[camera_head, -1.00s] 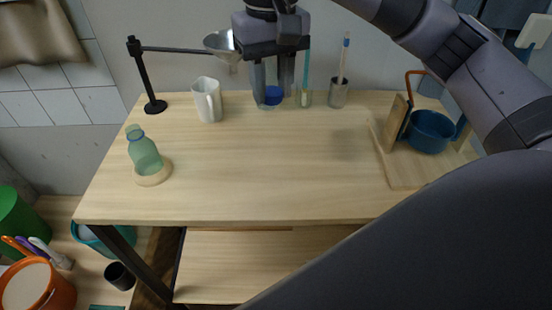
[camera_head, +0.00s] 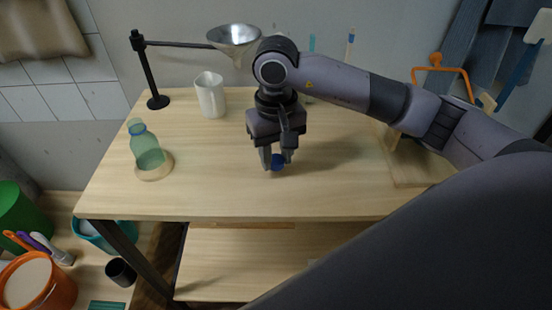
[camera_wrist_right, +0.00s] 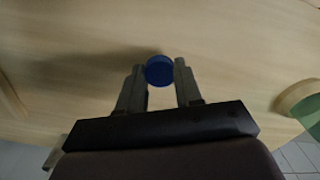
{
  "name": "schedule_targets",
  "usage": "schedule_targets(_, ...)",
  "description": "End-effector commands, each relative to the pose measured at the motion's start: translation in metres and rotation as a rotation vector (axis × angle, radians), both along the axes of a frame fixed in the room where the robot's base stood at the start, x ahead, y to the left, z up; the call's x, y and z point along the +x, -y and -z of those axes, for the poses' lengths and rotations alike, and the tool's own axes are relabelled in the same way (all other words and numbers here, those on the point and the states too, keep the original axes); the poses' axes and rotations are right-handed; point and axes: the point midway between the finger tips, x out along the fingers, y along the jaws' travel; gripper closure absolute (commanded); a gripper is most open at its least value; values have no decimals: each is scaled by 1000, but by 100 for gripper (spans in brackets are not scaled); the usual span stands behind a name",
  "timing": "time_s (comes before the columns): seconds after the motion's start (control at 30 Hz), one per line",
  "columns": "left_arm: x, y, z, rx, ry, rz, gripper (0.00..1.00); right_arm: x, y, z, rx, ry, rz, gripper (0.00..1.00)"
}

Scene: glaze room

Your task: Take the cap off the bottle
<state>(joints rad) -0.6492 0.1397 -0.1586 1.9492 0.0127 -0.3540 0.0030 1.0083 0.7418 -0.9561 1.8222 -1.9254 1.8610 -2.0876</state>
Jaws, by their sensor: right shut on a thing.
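The translucent green bottle (camera_head: 147,152) stands at the left of the table in a round wooden holder (camera_head: 154,173). No cap shows on its mouth; a blue band is around its neck. My right gripper (camera_head: 278,163) is shut on a blue cap (camera_wrist_right: 160,70), held between the fingertips over the middle of the table. I cannot tell how high above the wood it is. In the right wrist view the bottle (camera_wrist_right: 311,108) shows in part at the right edge. My left gripper is not in view.
A white pitcher (camera_head: 210,95) stands at the back left. A metal funnel (camera_head: 234,37) hangs from a black stand (camera_head: 149,75). My right arm crosses the back right and partly hides a wooden board (camera_head: 405,172). The front middle of the table (camera_head: 230,195) is clear.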

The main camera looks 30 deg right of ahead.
Motion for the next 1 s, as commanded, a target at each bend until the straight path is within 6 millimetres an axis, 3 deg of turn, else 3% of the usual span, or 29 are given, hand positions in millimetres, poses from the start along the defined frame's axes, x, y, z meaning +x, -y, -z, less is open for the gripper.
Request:
schedule_targets(0.17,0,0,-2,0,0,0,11,0,0,19,1,-2,0,100)
schedule_targets(0.57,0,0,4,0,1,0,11,0,0,24,1,1,0,100)
schedule_targets(0.6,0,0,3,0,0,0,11,0,0,23,1,1,0,56)
schedule_targets(0.67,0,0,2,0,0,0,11,0,0,23,1,0,0,40)
schedule_targets(1.0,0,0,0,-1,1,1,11,0,0,21,1,0,0,40)
